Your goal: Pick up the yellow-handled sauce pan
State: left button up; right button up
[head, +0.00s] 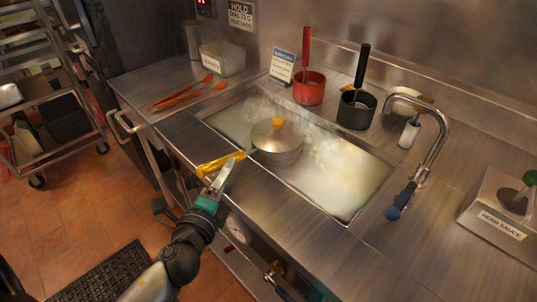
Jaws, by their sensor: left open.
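The sauce pan (277,153) is a silver pot with a domed lid and a yellow-orange knob. It sits in the steaming rectangular well of the steel counter, toward its left part. Its yellow handle (210,167) sticks out to the left over the counter's front edge. My left gripper (228,165) is open at the handle, reaching up from below in the picture. Its fingers overlap the handle's middle; I cannot tell whether the handle lies between them. My right gripper is not in view.
A red pot (309,92) and a black pot (355,112) stand behind the well. A tap (434,145) with a blue end is at right, near a herb sauce dispenser (497,222). Orange tongs (184,96) lie at left. A rack cart (52,110) stands far left.

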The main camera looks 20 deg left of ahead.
aim_at(237, 155)
pick_arm(q)
jog(key=shift+w+a+f, duration=0.15)
jog(key=shift+w, duration=1)
jog(key=shift+w+a+f, duration=0.15)
jog(key=shift+w, duration=1)
jog(key=shift+w+a+f, duration=0.15)
jog(key=shift+w, duration=1)
grip_shut()
jog(key=shift+r, duration=0.25)
